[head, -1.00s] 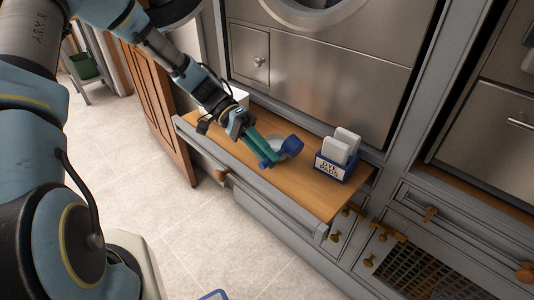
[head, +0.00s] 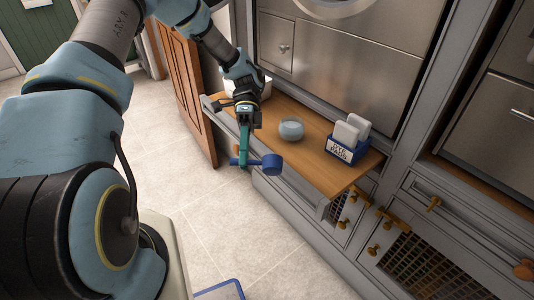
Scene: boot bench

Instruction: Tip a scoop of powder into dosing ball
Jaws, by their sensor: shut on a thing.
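My gripper (head: 243,160) is shut on the handle of a blue scoop (head: 270,164). It holds the scoop over the front edge of the pull-out wooden shelf, with the tile floor behind it in the picture. The scoop's cup is on the right end of its handle; whether powder is in it I cannot tell. The dosing ball (head: 291,129), a pale translucent round cup, stands on the shelf, up and to the right of the scoop and apart from it.
The wooden pull-out shelf (head: 318,150) carries a blue box (head: 347,147) with white packs at its right. A white container (head: 235,86), partly behind my arm, is at its left end. A steel appliance (head: 340,75) rises behind. Tile floor (head: 215,205) lies in front.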

